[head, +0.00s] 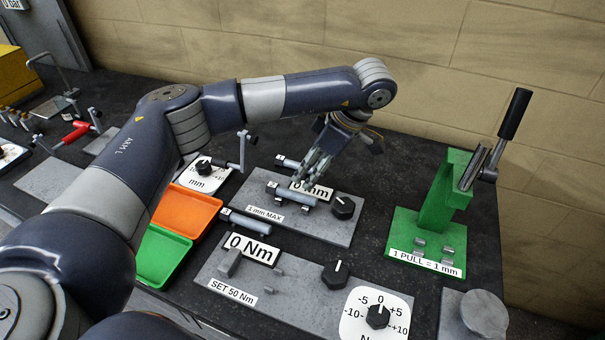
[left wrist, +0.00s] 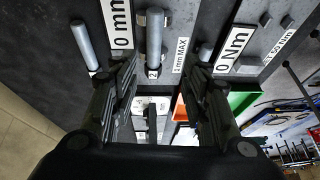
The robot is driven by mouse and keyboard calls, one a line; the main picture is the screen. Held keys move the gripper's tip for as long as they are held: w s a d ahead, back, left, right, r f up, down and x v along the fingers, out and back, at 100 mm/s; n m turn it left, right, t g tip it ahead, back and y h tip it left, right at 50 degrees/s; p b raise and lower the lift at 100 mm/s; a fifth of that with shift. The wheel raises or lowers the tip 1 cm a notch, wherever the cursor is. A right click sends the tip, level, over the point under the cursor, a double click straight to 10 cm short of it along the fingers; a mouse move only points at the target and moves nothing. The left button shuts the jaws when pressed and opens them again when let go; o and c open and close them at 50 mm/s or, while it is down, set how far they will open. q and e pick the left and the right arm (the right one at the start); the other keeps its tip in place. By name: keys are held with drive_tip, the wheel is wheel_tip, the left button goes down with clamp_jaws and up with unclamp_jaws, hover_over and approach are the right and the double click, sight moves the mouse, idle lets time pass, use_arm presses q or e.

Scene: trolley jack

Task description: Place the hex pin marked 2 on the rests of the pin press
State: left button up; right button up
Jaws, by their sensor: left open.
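The hex pin marked 2 (head: 284,194) is a grey-blue rod lying on the gauge plate (head: 330,228), between the "0 mm" display and the "1 mm MAX" label. In the left wrist view its numbered end (left wrist: 153,72) faces me. My left gripper (head: 304,184) is open and points down at this pin; in the left wrist view its fingers (left wrist: 160,68) stand either side of the pin's line, not closed on it. The green pin press (head: 452,200) stands at the right with its lever up. Its two small grey rests (head: 433,248) are bare. My right gripper is not in view.
Other pins lie behind the display (head: 288,162) and near the "0 Nm" sign (head: 245,221). Orange (head: 186,212) and green (head: 160,255) trays are left of the plates. A grey round post (head: 482,312) is front right. Dark bench lies clear between gauge plate and press.

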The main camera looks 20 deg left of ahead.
sight(297, 193)
use_arm(q)
drive_tip(key=w+d+f+y+b, duration=0.1)
drive_tip(key=d+f+y, duration=0.1)
drive_tip(key=d+y, duration=0.2)
drive_tip(key=x, duration=0.5)
drive_tip(key=shift+w+a+f, duration=0.1)
drive_tip(key=shift+w+a, duration=0.05)
drive_tip(key=shift+w, duration=0.05)
drive_tip(key=p+x, duration=0.2)
drive_tip(key=x, duration=0.1)
drive_tip(key=p+x, duration=0.1)
drive_tip(key=shift+s+a+f, duration=0.15)
drive_tip(key=shift+s+f, duration=0.15)
drive_tip(key=shift+f, duration=0.05)
drive_tip(key=shift+a+f, duration=0.25)
drive_tip(key=shift+f, duration=0.05)
drive_tip(key=shift+d, duration=0.1)
drive_tip(key=shift+c, duration=0.9)
drive_tip(key=shift+r, duration=0.1)
clamp_jaws()
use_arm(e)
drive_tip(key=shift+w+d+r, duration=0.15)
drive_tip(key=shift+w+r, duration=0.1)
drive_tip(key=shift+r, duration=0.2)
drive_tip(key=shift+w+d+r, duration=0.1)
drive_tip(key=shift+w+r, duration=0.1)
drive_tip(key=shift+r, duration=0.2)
